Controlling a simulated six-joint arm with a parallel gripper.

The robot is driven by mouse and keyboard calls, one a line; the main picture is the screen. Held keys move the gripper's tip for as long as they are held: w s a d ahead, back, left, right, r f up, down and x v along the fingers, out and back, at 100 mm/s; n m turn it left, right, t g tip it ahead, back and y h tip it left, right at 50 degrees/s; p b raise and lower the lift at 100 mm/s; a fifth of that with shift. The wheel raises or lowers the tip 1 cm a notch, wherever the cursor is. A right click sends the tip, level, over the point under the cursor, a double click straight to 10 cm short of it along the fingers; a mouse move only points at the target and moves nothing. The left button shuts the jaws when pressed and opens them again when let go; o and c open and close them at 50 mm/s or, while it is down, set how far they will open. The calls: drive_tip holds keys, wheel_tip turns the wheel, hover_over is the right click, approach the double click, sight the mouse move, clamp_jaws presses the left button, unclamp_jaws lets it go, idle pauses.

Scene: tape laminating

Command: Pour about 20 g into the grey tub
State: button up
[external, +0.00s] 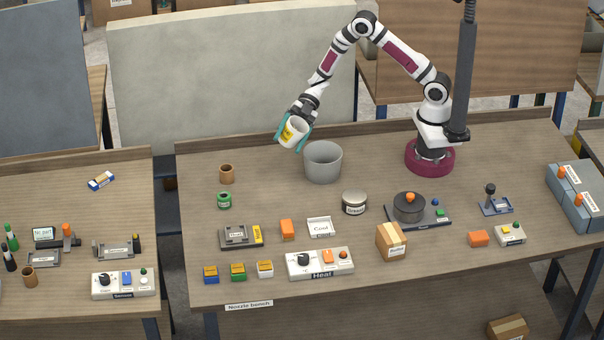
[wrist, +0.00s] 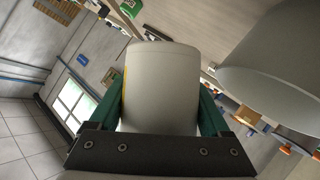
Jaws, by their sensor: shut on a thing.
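The grey tub (external: 323,165) stands upright on the bench, left of my arm's base. In the wrist view its pale wall (wrist: 275,80) fills the upper right. My gripper (external: 294,134) is shut on a white cup (external: 291,131) with a yellow label. The cup is held above the bench, to the upper left of the tub and apart from it, and it looks tilted. In the wrist view the white cup (wrist: 162,90) sits between the two green fingers. What is inside the cup and the tub cannot be made out, and no stream shows.
A brown cup (external: 227,174) and a green jar (external: 224,200) stand left of the tub. A lidded tin (external: 355,202) stands to its lower right. The Heat panel (external: 320,263) and several small boxes line the front. The bench behind the tub is mostly clear.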

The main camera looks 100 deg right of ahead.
sight(301, 136)
drive_tip(key=shift+s+a+f+n+t, duration=0.15)
drive_tip(key=shift+s+f+n+t, duration=0.05)
drive_tip(key=shift+s+n+t, duration=0.15)
drive_tip(key=shift+s+a+r+n+t, duration=0.1)
drive_tip(key=shift+s+r+n+t, duration=0.05)
drive_tip(key=shift+r+n+t, duration=0.65)
drive_tip(key=shift+n+t, duration=0.05)
drive_tip(key=shift+n, duration=0.3)
drive_tip(key=shift+f+n+t+b, duration=0.3)
drive_tip(key=shift+n+t, duration=0.2)
drive_tip(key=shift+n, duration=0.1)
drive_tip(key=shift+r+n, duration=0.2)
drive_tip(key=shift+n, duration=0.1)
drive_tip(key=shift+s+r+n+t+b, duration=0.1)
drive_tip(key=shift+r+n+t+b, duration=0.25)
drive_tip(key=shift+b, duration=0.4)
drive_tip(key=shift+s+a+r+n+t+b, duration=0.15)
drive_tip(key=shift+s+a+n+t+b, duration=0.05)
drive_tip(key=shift+s+n+b, duration=0.2)
drive_tip(key=shift+s+a+r+n+t+b, duration=0.1)
drive_tip(key=shift+s+a+n+t+b, duration=0.1)
drive_tip(key=shift+s+n+b, duration=0.2)
idle(1.5)
drive_tip(key=shift+s+a+f+n+t+b, duration=0.1)
drive_tip(key=shift+s+f+n+t+b, duration=0.2)
drive_tip(key=shift+n+b, duration=0.4)
idle(1.8)
